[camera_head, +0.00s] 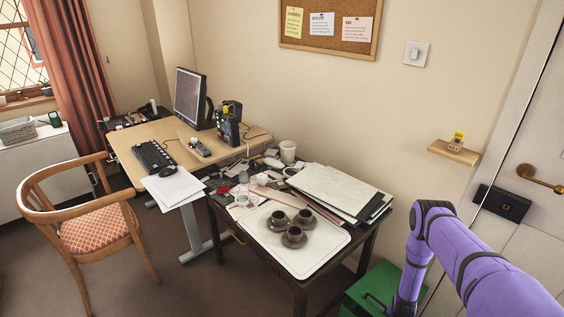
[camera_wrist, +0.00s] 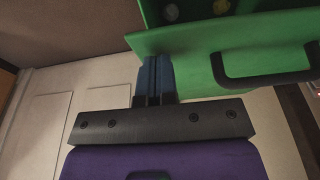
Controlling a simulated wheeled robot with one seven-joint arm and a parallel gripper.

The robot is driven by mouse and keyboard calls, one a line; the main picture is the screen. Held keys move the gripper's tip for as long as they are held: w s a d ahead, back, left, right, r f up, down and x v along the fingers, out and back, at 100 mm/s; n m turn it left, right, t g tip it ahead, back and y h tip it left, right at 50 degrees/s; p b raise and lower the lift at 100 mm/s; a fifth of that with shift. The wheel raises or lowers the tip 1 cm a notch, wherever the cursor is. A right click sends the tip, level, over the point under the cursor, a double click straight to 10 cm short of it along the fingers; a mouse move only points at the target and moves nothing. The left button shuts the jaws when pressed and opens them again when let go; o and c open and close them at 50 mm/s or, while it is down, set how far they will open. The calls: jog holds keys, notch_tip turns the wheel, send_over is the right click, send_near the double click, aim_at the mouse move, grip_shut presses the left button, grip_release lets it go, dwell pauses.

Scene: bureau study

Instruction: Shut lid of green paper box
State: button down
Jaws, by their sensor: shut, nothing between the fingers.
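The green paper box (camera_head: 378,287) stands low at the bottom right of the head view, beside the small table. My purple arm covers part of it, and the frame edge cuts it off. In the wrist view, a green panel (camera_wrist: 205,62) with a black handle (camera_wrist: 265,80) fills the upper right. A second green face with round spots shows above it. I cannot tell how far the lid is open. My gripper (camera_wrist: 153,60) is shut and empty, its dark fingers close to the green panel's left part. Whether they touch it is unclear.
A dark side table with a white tray (camera_head: 270,245) of brown cups and a stack of boards (camera_head: 335,190) stands left of the box. A door with a brass handle (camera_head: 540,180) and a small wooden shelf (camera_head: 453,152) are at the right. A wooden chair (camera_head: 90,215) stands left.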

jog(key=shift+s+a+f, duration=0.1)
jog(key=shift+a+f, duration=0.05)
jog(key=shift+f, duration=0.5)
jog(key=shift+s+a+f, duration=0.1)
jog(key=shift+f, duration=0.5)
jog(key=shift+f, duration=0.15)
jog(key=shift+a+r, duration=0.1)
jog(key=shift+r, duration=2)
